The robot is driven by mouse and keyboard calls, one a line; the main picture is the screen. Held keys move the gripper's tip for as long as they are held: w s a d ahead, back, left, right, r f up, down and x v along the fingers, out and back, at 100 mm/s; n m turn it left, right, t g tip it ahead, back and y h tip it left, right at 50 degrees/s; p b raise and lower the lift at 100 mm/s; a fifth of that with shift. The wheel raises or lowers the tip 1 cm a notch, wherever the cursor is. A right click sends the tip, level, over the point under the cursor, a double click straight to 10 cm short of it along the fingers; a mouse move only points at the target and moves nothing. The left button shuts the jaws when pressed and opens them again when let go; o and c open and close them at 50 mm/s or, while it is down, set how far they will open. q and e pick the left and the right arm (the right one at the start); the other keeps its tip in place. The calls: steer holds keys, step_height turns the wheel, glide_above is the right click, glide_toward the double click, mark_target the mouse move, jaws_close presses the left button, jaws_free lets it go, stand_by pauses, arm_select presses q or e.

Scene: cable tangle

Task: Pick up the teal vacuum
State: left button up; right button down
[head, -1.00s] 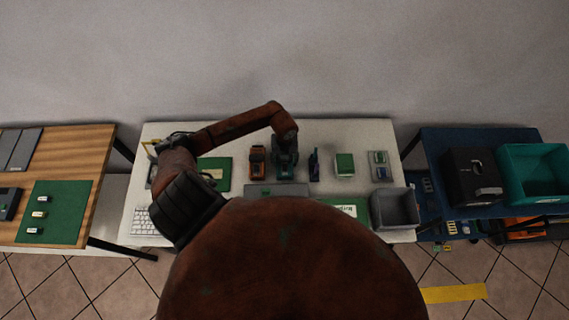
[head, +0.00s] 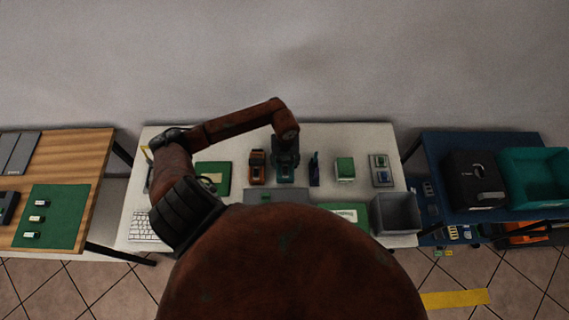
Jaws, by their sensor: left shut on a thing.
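The teal vacuum (head: 286,174) is on the white table, at the middle of its back half, seen from above. My left gripper (head: 286,161) points down over it and is shut on it; the gripper hides the vacuum's upper part. I cannot tell whether the vacuum is clear of the table. My left arm arches in from the left above the table. My right gripper is not in view.
An orange tool (head: 257,168) stands close left of the vacuum, a dark blue one (head: 314,169) close right. A green box (head: 345,168), grey tray (head: 381,170) and grey bin (head: 397,212) are further right. A green board (head: 222,172) and keyboard (head: 148,226) lie left.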

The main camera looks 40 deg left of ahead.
mark_target(287, 171)
arm_select(q)
steer(key=d+r, duration=0.1)
steer(key=s+d+r, duration=0.1)
steer(key=r, duration=0.1)
steer(key=s+d+r, duration=0.1)
steer(key=shift+s+r+b, duration=0.2)
steer(key=shift+r+b, duration=0.1)
steer(key=s+d+r+b, duration=0.1)
steer(key=s+d+r, duration=0.2)
steer(key=s+d, duration=0.2)
steer(key=shift+s+d+r, duration=0.4)
steer(key=shift+d, duration=0.4)
steer(key=o, duration=0.9)
steer(key=c, duration=0.5)
steer(key=shift+s, duration=0.1)
steer(key=shift+c, duration=0.2)
